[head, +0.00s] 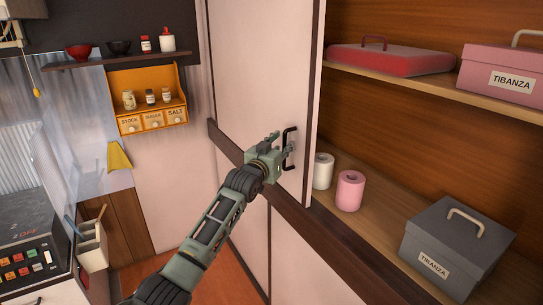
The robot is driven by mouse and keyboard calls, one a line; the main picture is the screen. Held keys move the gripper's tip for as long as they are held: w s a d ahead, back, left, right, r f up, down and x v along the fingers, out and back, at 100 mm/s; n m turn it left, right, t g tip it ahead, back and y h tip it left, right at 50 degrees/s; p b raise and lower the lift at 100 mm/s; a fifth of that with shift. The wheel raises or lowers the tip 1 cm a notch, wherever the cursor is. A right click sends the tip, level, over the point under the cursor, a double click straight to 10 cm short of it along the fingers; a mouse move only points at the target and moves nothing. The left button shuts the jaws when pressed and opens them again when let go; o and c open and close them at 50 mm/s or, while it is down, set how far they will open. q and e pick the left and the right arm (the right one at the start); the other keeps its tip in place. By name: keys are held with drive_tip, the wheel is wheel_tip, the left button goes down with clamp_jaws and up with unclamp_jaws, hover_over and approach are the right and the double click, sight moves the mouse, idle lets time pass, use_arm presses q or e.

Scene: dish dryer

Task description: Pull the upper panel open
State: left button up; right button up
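The upper panel (258,75) is a tall pale panel with a dark edge, in the middle of the head view. To its right, the cupboard interior lies exposed. A black bar handle (291,134) is on the panel near its right edge. My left gripper (283,147) is at the handle, with its fingers close to or touching the bar. The gripper is small and overlaps the handle, so I cannot tell whether the fingers are closed on it. My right gripper is not in view.
The cupboard shelves hold a red case (390,60), a pink box (500,72), a white roll (323,171), a pink roll (350,191) and a grey box (458,245). A yellow spice rack (150,76) hangs left of the panel. A dark rail (330,237) runs below it.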

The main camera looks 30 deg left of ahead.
use_arm(q)
drive_tip(key=s, duration=1.1)
drive_tip(key=shift+a+f, duration=0.15)
drive_tip(key=s+f+g, duration=0.2)
drive_tip(key=s+f, duration=0.1)
drive_tip(key=f, duration=1.1)
drive_tip(key=s+d+f+g, duration=0.1)
drive_tip(key=s+f+g, duration=0.25)
drive_tip(key=f, duration=0.95)
drive_tip(key=s+f+g, duration=0.2)
drive_tip(key=s+f, duration=0.2)
drive_tip(key=f, duration=1)
drive_tip(key=s+d+f+g+b, duration=0.1)
drive_tip(key=s+d+f+g, duration=0.25)
drive_tip(key=s+f, duration=1.45)
drive_tip(key=s+d+f+m+g, duration=0.1)
drive_tip(key=s+f, duration=0.4)
drive_tip(key=s, duration=0.6)
drive_tip(key=s+d+f+g, duration=0.3)
drive_tip(key=s+f, duration=0.2)
drive_tip(key=s, duration=0.6)
drive_tip(key=s+d+f+m+g, duration=0.1)
drive_tip(key=s+f, duration=0.4)
drive_tip(key=s, duration=0.7)
drive_tip(key=shift+d+m+g+b, duration=0.3)
drive_tip(key=shift+d+g+b, duration=0.15)
drive_tip(key=shift+g, duration=0.05)
